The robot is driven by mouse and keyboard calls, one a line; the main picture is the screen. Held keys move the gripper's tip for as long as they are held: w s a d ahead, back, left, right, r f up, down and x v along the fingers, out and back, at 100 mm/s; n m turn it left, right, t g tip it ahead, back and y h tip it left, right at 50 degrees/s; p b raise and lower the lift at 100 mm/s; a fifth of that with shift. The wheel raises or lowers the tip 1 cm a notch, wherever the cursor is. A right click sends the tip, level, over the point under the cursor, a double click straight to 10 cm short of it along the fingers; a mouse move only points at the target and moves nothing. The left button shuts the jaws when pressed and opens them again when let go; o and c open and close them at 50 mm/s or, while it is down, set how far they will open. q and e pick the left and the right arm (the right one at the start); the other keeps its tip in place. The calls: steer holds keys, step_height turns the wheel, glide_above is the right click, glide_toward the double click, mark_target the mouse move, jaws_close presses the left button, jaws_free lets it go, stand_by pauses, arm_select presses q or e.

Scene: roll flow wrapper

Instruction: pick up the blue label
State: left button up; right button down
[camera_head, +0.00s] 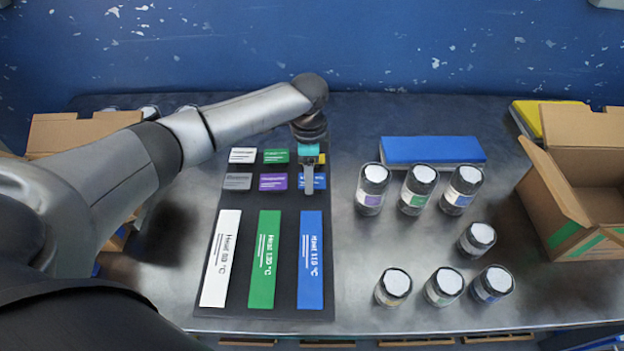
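A small blue label (320,181) lies at the right end of the front row of small labels on the dark mat (255,200). My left gripper (308,190) points down right over it and hides part of it. Only a narrow grey finger shows, so I cannot tell whether it is open or touches the label. A long blue strip (311,260) with white heat lettering lies on the mat in front of it. My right gripper is not in view.
Small white (243,155), green (276,156), grey (237,181) and purple (273,182) labels lie left of the gripper. Long white (220,258) and green (264,260) strips lie in front. Several jars (418,188) and a blue block (432,149) stand right. Cardboard boxes (585,180) flank the table.

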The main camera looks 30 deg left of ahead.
arm_select(q)
steer(key=c, duration=0.8)
steer(key=shift+r, duration=0.1)
